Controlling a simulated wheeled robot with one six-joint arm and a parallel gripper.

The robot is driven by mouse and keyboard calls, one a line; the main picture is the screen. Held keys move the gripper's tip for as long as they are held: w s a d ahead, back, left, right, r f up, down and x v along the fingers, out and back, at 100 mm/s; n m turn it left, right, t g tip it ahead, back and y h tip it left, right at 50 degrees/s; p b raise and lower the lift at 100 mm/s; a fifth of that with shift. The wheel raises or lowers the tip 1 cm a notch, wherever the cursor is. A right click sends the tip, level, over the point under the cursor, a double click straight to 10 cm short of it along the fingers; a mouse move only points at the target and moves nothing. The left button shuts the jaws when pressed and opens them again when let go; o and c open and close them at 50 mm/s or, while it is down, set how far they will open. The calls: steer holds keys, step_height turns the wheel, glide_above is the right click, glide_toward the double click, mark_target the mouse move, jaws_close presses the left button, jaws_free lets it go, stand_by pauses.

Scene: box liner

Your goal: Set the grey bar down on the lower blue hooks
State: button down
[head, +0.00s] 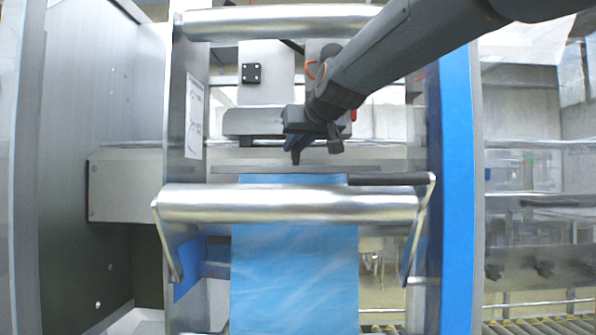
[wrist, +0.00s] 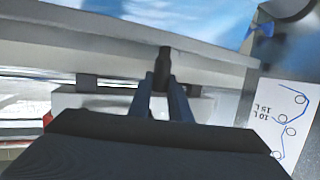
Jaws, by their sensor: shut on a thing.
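The grey bar (wrist: 100,42) runs slantwise across the wrist view, with a dark peg (wrist: 163,56) at its middle. My gripper (wrist: 164,80) has its narrow blue fingers shut on this peg. In the head view my gripper (head: 296,158) points down, and the bar seems to be the thin grey strip (head: 260,169) just below its tip, above the blue film (head: 295,270). A small blue piece (wrist: 264,28) past the bar's right end in the wrist view may be a hook. I cannot make out the lower blue hooks clearly.
A silver roller (head: 285,203) crosses in front of the bar, between two slanted side arms, with blue film below it. Another roller (head: 280,22) is higher up. A blue upright (head: 456,180) stands at right. A labelled frame post (head: 190,50) stands at left.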

mark_target(297, 164)
steer(key=shift+s+f, duration=0.15)
step_height(297, 164, down, 5)
steer(key=b, duration=0.3)
steer(key=shift+w+f, duration=0.15)
steer(key=shift+w, duration=0.1)
steer(key=c, duration=2.1)
jaws_free()
steer(key=shift+f+b, duration=0.1)
steer(key=shift+b, duration=0.25)
steer(key=shift+o, duration=0.9)
steer(key=shift+r, duration=0.2)
